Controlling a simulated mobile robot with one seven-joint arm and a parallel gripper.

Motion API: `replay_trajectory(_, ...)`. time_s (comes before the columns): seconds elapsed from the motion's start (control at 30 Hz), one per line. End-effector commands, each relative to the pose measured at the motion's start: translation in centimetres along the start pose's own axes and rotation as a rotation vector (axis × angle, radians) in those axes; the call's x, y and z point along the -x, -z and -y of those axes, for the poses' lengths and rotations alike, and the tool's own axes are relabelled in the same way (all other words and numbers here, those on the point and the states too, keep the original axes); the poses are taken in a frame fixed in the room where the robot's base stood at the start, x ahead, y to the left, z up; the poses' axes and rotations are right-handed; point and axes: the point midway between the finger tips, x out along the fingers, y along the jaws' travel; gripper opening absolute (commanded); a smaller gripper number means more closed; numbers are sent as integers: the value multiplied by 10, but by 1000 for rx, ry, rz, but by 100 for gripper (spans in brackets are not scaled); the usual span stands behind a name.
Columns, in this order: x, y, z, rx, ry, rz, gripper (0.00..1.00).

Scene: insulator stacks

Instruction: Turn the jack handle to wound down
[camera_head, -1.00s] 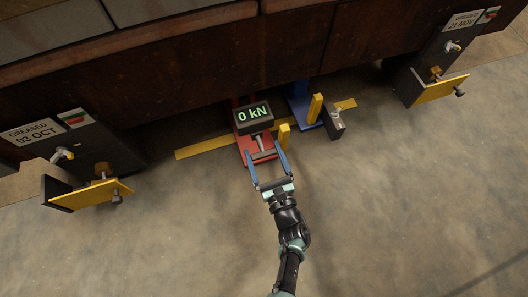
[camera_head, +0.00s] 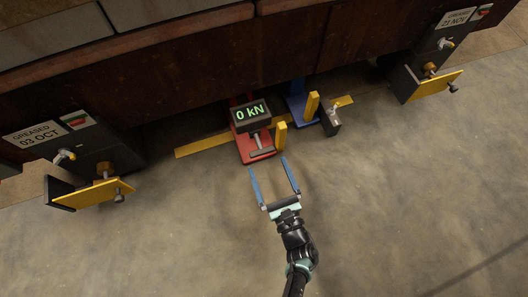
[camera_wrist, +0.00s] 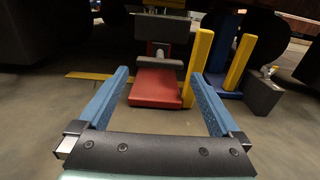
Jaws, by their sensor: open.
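The red jack (camera_head: 256,148) stands on the floor at the edge of the dark structure, with a box reading "0 kN" (camera_head: 252,114) on it. Its grey T-shaped handle (camera_head: 261,153) points out toward me, the crossbar lying level. The handle also shows in the wrist view (camera_wrist: 155,62), above the red base (camera_wrist: 155,88). My gripper (camera_head: 268,164) is open and empty, its two blue fingers just in front of the jack and apart from the handle. In the wrist view the fingers (camera_wrist: 162,78) frame the red base.
A yellow post (camera_head: 281,137) stands right of the handle. A blue jack (camera_head: 303,108) with another yellow post (camera_head: 312,106) and a dark block (camera_head: 330,122) is further right. Yellow-plated brackets stand at the left (camera_head: 95,194) and right (camera_head: 437,86). The near floor is clear.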

Motion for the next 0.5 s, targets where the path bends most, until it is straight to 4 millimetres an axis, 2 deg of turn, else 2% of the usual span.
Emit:
replay_trajectory(0.03, 13, -2, 1, -1, 4, -3, 100)
replay_trajectory(0.2, 45, -1, 0, 0, 2, -1, 100)
replay_trajectory(0.33, 60, -1, 0, 0, 1, 1, 100)
replay_trajectory(0.5, 68, 0, 0, 1, 0, 1, 100)
